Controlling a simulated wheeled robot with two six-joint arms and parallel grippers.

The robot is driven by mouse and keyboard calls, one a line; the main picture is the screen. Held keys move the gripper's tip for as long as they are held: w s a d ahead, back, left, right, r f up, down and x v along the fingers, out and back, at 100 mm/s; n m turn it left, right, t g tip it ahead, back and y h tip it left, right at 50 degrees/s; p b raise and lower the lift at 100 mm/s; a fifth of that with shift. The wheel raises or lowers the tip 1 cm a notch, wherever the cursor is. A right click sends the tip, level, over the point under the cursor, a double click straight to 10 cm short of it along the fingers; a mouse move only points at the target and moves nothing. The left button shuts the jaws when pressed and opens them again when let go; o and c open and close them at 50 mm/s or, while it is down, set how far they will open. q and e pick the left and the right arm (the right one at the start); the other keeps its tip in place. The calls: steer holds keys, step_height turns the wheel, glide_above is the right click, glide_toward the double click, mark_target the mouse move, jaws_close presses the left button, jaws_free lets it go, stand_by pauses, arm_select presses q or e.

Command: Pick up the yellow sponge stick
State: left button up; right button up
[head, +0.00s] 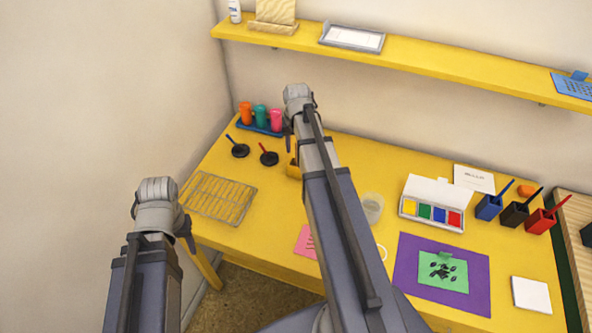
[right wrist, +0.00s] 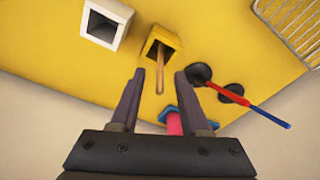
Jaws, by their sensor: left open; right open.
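The yellow sponge stick (right wrist: 160,74) shows its wooden handle in the right wrist view, leaning out of a small yellow holder (right wrist: 174,39). Its sponge end is hidden inside the holder. In the head view only part of the yellow holder (head: 293,170) shows beside my right arm. My right gripper (right wrist: 161,98) is open, with the handle lined up between its fingertips in the picture; the fingers appear apart from it. In the head view my right gripper (head: 288,138) hangs over the back of the table. My left gripper (head: 188,235) is open and empty near the table's left end.
A white holder (right wrist: 104,22) stands beside the yellow one. Two black round pads with sticks (head: 240,151), cups in a blue tray (head: 262,128) and a wire rack (head: 218,196) are nearby. A yellow shelf (head: 430,62) runs along the wall above.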

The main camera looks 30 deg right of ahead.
steer(key=shift+f, duration=0.25)
jaws_close()
stand_by(0.5)
